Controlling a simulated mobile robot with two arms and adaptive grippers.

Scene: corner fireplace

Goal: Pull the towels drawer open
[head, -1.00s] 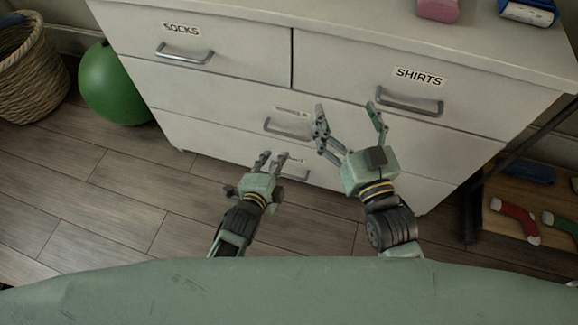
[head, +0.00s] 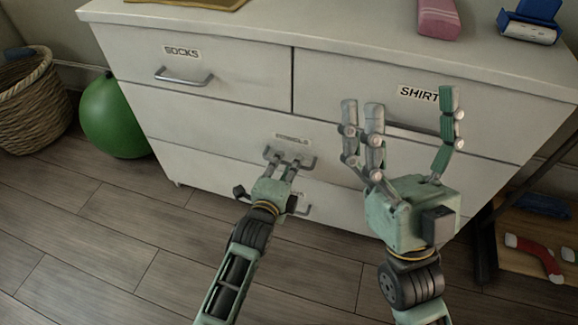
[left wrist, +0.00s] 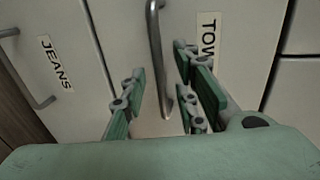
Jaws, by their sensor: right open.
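The towels drawer (head: 220,145) is the wide middle drawer of the white dresser and looks closed. Its label (left wrist: 209,45) starts with "TOW" in the left wrist view; in the head view the label is too blurred to read. Its metal handle (left wrist: 155,50) also shows in the head view (head: 310,162), partly behind my fingers. My left gripper (head: 284,156) is at this handle. In the left wrist view its fingers (left wrist: 162,95) are apart, with the handle between them and a gap on each side. My right gripper (head: 408,122) is open and empty, raised before the shirts drawer.
The socks drawer (head: 225,72) and shirts drawer (head: 490,115) are above, closed. The jeans drawer (left wrist: 55,85) is below. A low wooden shelf (head: 520,255) is right. The floor in front is clear.

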